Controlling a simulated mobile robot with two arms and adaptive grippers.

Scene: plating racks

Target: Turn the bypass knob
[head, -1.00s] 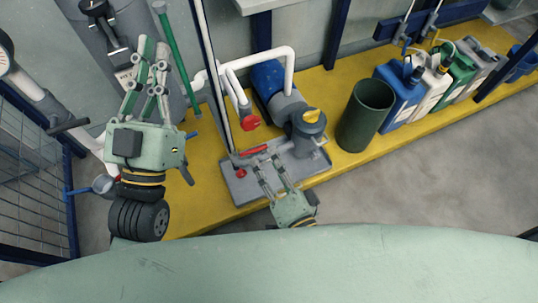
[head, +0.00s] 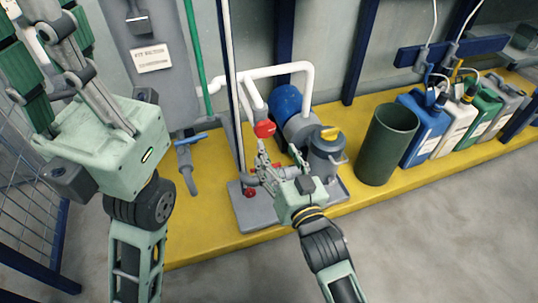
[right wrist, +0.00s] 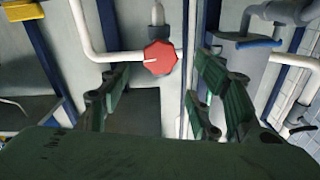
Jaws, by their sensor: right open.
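A red faceted knob (head: 264,128) sits on the white pipe above the grey pump base. In the right wrist view the red knob (right wrist: 161,58) faces the camera, centred between the two fingers and beyond them. My right gripper (head: 257,163) is open and empty, just below and in front of this knob, apart from it as far as I can tell. Its green-padded fingers (right wrist: 160,95) stand wide apart in the wrist view. A second, lower red knob (head: 249,192) is on the grey base. My left gripper (head: 42,45) is raised at the left, its fingers apart and empty.
The blue and grey pump (head: 287,103) and a yellow-topped canister (head: 327,150) stand right of the knob. A dark green bin (head: 386,145) and several jugs (head: 425,125) line the yellow platform (head: 195,235). A thin upright pole (head: 233,90) stands left of the knob.

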